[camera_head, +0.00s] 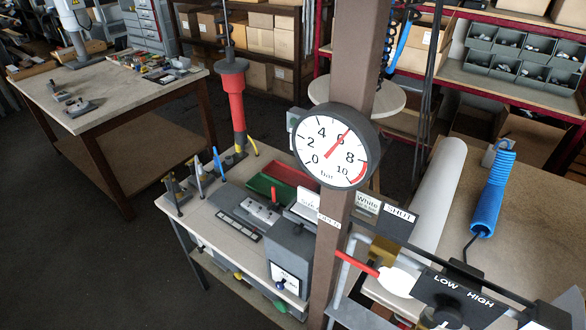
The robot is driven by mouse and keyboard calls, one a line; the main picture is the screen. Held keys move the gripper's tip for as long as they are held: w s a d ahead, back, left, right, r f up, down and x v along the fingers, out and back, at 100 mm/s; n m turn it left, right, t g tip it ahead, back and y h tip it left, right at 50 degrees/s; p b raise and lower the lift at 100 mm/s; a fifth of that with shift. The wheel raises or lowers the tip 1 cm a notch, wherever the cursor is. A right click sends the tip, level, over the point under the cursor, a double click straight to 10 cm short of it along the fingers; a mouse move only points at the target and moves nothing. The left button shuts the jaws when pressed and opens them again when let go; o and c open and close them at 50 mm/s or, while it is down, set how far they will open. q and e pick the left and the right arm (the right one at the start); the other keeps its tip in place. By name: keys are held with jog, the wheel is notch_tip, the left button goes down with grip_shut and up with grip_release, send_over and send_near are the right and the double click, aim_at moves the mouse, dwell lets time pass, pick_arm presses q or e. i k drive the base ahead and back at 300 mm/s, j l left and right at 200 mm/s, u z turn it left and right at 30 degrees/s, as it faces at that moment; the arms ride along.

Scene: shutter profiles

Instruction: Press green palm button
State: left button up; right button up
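A small green knob-like part (281,307) shows low at the front of the workbench (190,225), below a grey box (290,250) with a white label. It is small and partly in shadow, so I cannot tell for sure that it is the green palm button. Neither of my grippers shows in the head view.
A brown post (355,75) bears a round pressure gauge (336,147), needle near 6. To its right are a red-handled lever (357,263) below a SHUT sign (400,214) and a LOW/HIGH panel (460,290). The dark floor (70,260) at left is clear.

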aim_at(280, 305)
jog(key=k+j, duration=0.2)
jog(key=k, duration=0.3)
jog(key=k+j+z, duration=0.1)
jog(key=k, duration=0.35)
jog(key=k+j, duration=0.25)
jog(key=k, duration=0.25)
jog(key=j+z, duration=0.05)
